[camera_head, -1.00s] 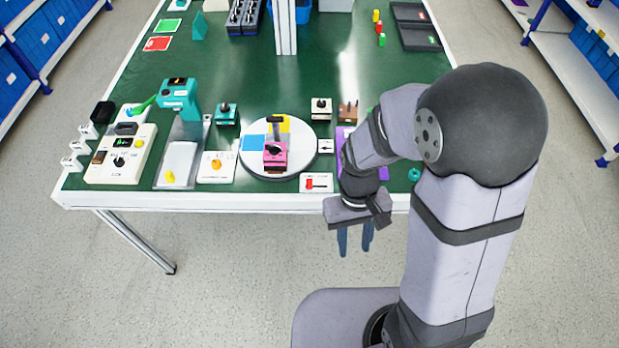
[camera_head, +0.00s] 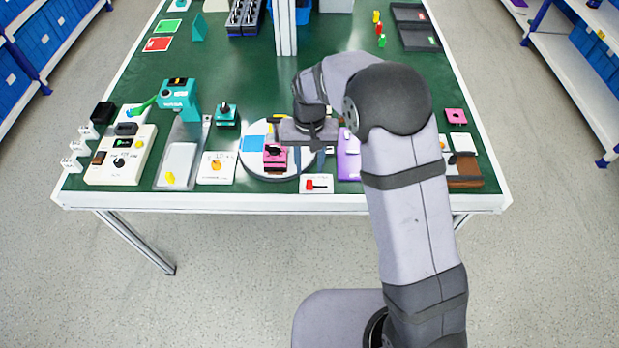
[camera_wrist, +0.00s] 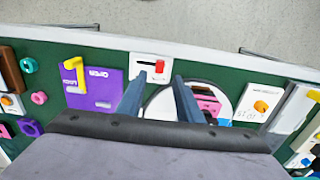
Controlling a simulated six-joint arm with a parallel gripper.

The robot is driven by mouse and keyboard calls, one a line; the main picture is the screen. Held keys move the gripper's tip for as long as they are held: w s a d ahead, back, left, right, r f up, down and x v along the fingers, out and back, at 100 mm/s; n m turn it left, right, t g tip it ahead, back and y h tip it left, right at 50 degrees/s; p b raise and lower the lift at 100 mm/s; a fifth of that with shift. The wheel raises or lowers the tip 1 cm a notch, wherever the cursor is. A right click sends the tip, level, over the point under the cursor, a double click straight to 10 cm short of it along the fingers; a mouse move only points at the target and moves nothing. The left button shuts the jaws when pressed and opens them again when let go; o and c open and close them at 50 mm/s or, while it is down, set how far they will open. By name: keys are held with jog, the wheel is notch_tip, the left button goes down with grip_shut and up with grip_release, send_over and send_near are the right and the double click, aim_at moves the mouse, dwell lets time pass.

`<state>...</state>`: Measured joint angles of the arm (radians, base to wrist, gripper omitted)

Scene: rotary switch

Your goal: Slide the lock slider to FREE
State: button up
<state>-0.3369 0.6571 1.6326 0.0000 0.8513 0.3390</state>
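A small white plate with a red slider knob (camera_head: 310,184) lies at the front edge of the green table, right of the round turntable. The red knob sits at the left end of a dark slot in the head view. In the wrist view the plate (camera_wrist: 150,60) is at top centre, with the red knob toward the right of its slot. Its lettering is too small to read. My gripper (camera_wrist: 159,78) is open, with two blue-grey fingers apart and nothing between them. In the head view my wrist (camera_head: 305,132) is over the turntable's right side, and the fingers are hidden.
The white turntable (camera_head: 262,176) carries a pink block with a black knob (camera_head: 275,157). A purple box (camera_head: 349,168) stands right of the slider plate. A white plate with an orange knob (camera_head: 216,167) lies to the left. Open floor lies in front of the table.

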aim_at(310, 183)
jog(key=shift+f+p, duration=0.9)
jog(key=shift+f, duration=2.65)
jog(key=shift+c, duration=0.4)
jog(key=shift+d, duration=0.1)
grip_shut()
